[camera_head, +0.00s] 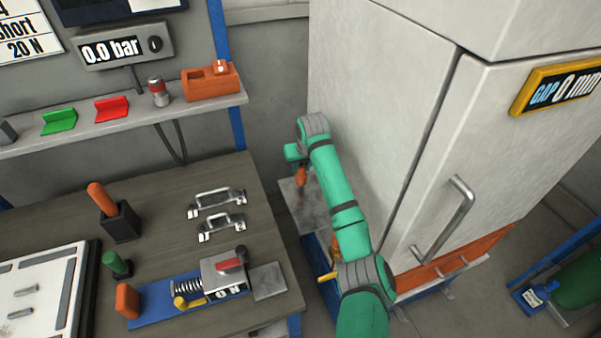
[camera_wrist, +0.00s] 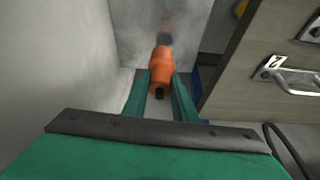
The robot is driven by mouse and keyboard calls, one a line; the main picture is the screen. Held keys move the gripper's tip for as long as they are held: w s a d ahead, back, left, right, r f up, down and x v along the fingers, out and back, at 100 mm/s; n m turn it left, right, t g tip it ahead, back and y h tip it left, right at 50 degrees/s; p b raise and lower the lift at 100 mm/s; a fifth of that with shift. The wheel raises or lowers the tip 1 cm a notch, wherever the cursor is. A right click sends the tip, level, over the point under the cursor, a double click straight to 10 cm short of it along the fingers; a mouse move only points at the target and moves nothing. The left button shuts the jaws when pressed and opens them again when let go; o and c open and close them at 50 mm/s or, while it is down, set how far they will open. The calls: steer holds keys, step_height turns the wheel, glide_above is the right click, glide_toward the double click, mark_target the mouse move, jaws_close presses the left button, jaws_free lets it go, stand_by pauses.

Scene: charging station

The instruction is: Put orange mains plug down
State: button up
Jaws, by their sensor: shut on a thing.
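The orange mains plug (camera_head: 301,174) is held low, in the gap between the workbench and the tall cabinet. In the wrist view the plug (camera_wrist: 161,65) sits between the two green fingers of my gripper (camera_wrist: 160,88), which is shut on it. In the head view my gripper (camera_head: 298,157) is partly hidden by my own arm. A grey metal plate (camera_head: 291,199) lies under the plug, and it also shows in the wrist view (camera_wrist: 130,30) with a faint reddish reflection. I cannot tell whether the plug touches the plate.
The workbench (camera_head: 165,205) stands to the left, with two metal handles (camera_head: 217,196), a blue fixture (camera_head: 152,312) and a black holder (camera_head: 121,222) on it. The tall light-grey cabinet (camera_head: 385,90) stands close to the right. A shelf (camera_head: 90,133) hangs above the bench.

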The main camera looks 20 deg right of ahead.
step_height(320, 180, down, 2)
steer(key=shift+d+f, duration=0.1)
steer(key=shift+f, duration=0.15)
steer(key=shift+a+f, duration=0.1)
steer(key=shift+a, duration=0.15)
steer(key=shift+s+d+f, duration=0.1)
steer(key=shift+d, duration=0.1)
steer(key=o, duration=1.1)
steer(key=shift+d, duration=0.1)
